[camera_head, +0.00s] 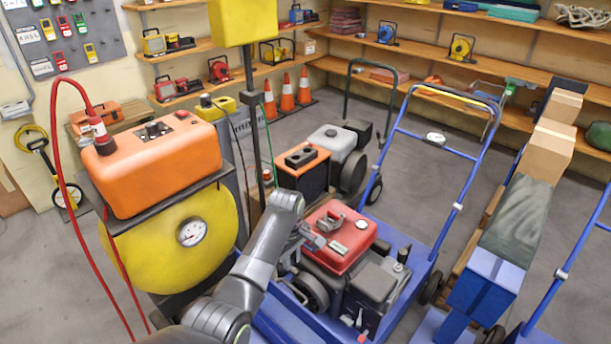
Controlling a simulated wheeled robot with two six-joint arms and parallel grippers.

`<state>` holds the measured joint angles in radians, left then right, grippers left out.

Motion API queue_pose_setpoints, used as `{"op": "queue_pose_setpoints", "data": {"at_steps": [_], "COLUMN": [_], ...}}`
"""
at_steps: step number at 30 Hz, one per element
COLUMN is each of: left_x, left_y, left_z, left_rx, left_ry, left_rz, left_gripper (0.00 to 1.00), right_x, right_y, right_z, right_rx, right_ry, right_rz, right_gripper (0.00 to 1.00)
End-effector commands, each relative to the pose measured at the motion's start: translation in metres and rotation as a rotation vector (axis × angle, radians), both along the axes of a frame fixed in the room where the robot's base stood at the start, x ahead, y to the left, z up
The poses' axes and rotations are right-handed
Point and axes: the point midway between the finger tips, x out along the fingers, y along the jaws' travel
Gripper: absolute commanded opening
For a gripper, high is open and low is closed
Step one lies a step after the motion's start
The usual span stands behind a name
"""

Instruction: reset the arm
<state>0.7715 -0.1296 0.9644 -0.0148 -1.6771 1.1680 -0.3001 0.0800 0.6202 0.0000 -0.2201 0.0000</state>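My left arm (245,280) rises from the bottom edge, bends at the wrist, and reaches the machine in the middle. My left gripper (318,236) is at the left edge of the red tank (345,250) of a blue-framed aerator (425,265). It is small and dark in this view, so I cannot tell whether its fingers are open or touching the tank. My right gripper is out of view.
An orange and yellow machine (165,170) with a gauge and a red hose stands close on the left. An orange-grey engine unit (305,170) stands behind the aerator. Grey floor (405,185) is free behind.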

Motion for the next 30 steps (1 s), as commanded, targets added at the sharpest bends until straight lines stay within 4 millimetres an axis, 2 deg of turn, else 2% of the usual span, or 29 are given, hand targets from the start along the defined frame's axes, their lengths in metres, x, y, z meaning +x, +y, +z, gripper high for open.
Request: {"op": "queue_pose_setpoints", "data": {"at_steps": [5, 11, 15, 21, 26, 30], "left_x": [-0.006, -0.04, -0.075, -0.136, -0.19, -0.24], "left_y": [0.008, 0.046, 0.079, 0.124, 0.156, 0.18], "left_z": [-0.008, -0.039, -0.057, -0.073, -0.073, -0.064], "left_rx": [-0.005, -0.017, -0.009, 0.03, 0.079, 0.133], "left_ry": [-0.005, -0.045, -0.087, -0.137, -0.172, -0.194], "left_rz": [-0.012, -0.086, -0.162, -0.279, -0.383, -0.484], "left_gripper": [0.2, 0.2, 0.2, 0.2, 0.2, 0.2], "right_x": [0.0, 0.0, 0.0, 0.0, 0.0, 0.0], "right_y": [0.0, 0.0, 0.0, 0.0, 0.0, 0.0], "right_z": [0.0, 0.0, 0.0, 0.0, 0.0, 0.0], "right_rx": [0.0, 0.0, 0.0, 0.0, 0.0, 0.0], "right_ry": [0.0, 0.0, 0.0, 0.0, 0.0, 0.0], "right_rz": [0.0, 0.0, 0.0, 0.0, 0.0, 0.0], "right_gripper": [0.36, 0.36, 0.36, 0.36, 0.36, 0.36]}}
